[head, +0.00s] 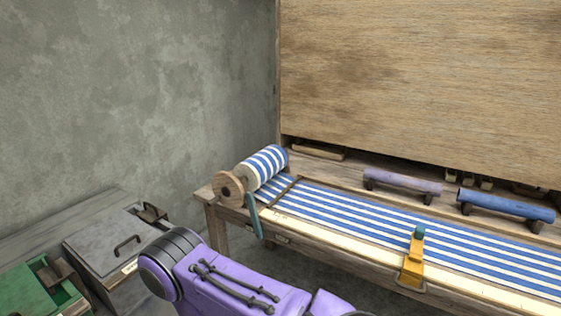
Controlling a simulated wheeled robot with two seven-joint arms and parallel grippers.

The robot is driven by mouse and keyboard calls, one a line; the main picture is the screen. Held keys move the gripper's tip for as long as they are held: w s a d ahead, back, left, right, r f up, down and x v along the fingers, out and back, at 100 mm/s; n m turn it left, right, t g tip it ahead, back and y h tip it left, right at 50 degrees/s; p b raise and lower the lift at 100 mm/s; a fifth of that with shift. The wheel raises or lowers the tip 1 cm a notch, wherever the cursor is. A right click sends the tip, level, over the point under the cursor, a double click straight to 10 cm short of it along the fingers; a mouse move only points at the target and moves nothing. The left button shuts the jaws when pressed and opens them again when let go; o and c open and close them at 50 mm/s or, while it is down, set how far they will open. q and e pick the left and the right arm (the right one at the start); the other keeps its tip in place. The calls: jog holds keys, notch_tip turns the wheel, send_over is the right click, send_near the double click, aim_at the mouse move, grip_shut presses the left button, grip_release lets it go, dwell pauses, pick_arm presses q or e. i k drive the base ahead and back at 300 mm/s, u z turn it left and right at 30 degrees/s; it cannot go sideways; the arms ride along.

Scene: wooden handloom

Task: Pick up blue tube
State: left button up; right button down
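The blue tube (505,205) lies at the right of the head view, on dark supports at the back of the loom table. A similar greyish-lavender tube (402,182) lies on its own supports to its left. Neither tube is touched by a gripper. Neither of my grippers is in view. A purple arm link of mine crosses the bottom of the view, and its far end is cut off.
Blue-and-white striped cloth (400,230) covers the table in front of the tubes, running from a roll (265,166) at the left end. A yellow block with a green top (413,262) stands at the front edge. A wooden panel (420,80) rises behind. A grey lidded box (110,245) and green box (40,290) stand left.

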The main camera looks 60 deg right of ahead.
aim_at(522, 209)
jog(key=z, duration=2.4)
